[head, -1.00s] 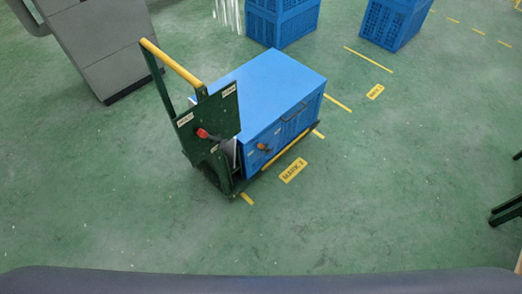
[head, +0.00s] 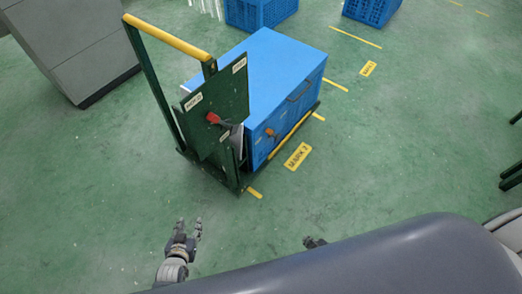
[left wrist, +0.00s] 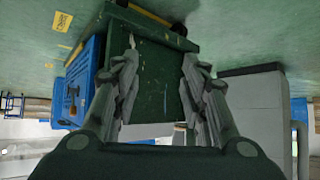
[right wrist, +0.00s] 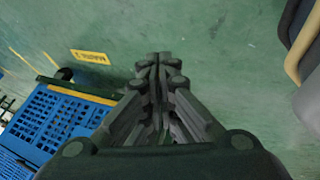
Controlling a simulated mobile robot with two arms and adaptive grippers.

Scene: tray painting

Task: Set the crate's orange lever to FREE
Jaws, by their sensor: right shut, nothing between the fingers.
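The blue crate (head: 262,65) sits on a dark green trolley (head: 237,180). Its orange lever (head: 270,132) is on the crate's near side, beside the trolley's upright panel; its setting is too small to read. The lever shows small in the left wrist view (left wrist: 73,91). My left gripper (head: 190,226) is open and empty over the floor in front of the trolley, apart from it; the panel (left wrist: 155,80) shows between its fingers in its wrist view. My right gripper (head: 314,242) is shut and empty, further right, partly hidden by my body; its fingers show together in its wrist view (right wrist: 160,62).
A separate red lever (head: 213,118) is on the trolley's labelled green panel (head: 232,95). A yellow handle bar (head: 165,37) tops the trolley. A grey cabinet (head: 75,45) stands at the left, more blue crates (head: 262,12) behind. Floor by the MARK 2 label (head: 297,156) is clear.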

